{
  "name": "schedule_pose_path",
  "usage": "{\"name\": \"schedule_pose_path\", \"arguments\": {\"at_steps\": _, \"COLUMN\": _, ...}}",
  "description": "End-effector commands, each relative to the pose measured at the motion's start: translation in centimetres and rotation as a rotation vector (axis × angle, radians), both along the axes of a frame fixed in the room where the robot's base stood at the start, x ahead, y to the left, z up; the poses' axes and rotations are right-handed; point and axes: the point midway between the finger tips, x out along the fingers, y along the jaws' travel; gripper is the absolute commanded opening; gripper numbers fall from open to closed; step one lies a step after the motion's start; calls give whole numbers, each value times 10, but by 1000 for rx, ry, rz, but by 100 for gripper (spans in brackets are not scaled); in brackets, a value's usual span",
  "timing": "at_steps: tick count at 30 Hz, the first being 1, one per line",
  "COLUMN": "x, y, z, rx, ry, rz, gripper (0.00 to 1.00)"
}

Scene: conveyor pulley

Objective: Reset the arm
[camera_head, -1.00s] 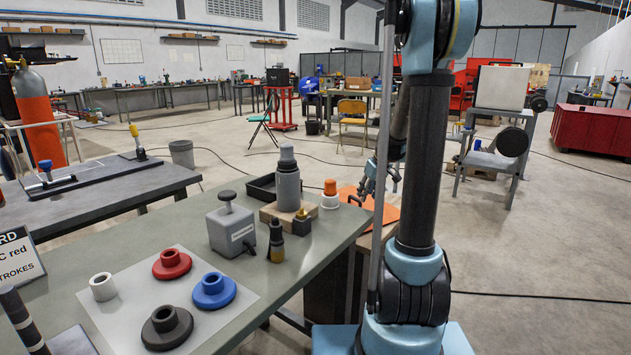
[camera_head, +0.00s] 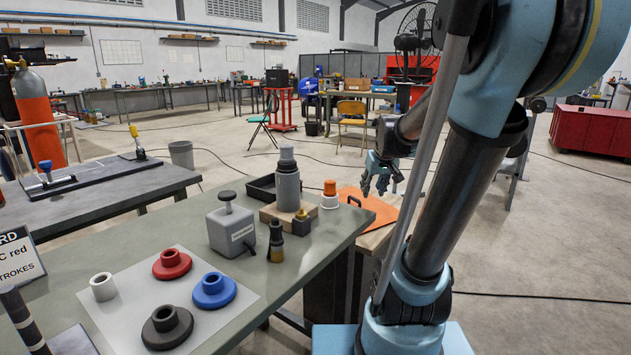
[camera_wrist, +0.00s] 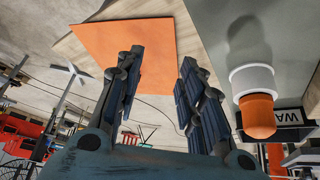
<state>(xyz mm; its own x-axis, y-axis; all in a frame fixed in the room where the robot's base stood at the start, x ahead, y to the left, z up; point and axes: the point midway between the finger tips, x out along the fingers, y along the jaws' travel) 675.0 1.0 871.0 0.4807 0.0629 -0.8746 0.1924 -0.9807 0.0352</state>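My gripper (camera_head: 382,184) hangs in the air near the right end of the workbench, above the orange sheet (camera_head: 372,206). In the wrist view my gripper (camera_wrist: 160,78) has its two dark fingers apart with nothing between them. The orange sheet (camera_wrist: 120,45) shows beyond the fingers. A white container with an orange cap (camera_wrist: 256,100) stands to the right of the fingers, apart from them. My arm leans up and to the right in the head view.
The workbench (camera_head: 290,262) holds a grey pump-like box (camera_head: 231,232), a grey bottle (camera_head: 287,183), the orange-capped container (camera_head: 330,195) and red (camera_head: 172,264), blue (camera_head: 214,290) and dark grey (camera_head: 167,327) flanged pulleys on a pale sheet.

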Motion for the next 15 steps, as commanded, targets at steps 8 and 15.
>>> {"name": "schedule_pose_path", "arguments": {"at_steps": 8, "x": -49, "y": 1, "z": 5, "rx": 18, "ry": -52, "rz": -97, "gripper": 35}}
{"name": "schedule_pose_path", "arguments": {"at_steps": 15, "x": -73, "y": 0, "z": 5, "rx": 32, "ry": -85, "rz": -151, "gripper": 35}}
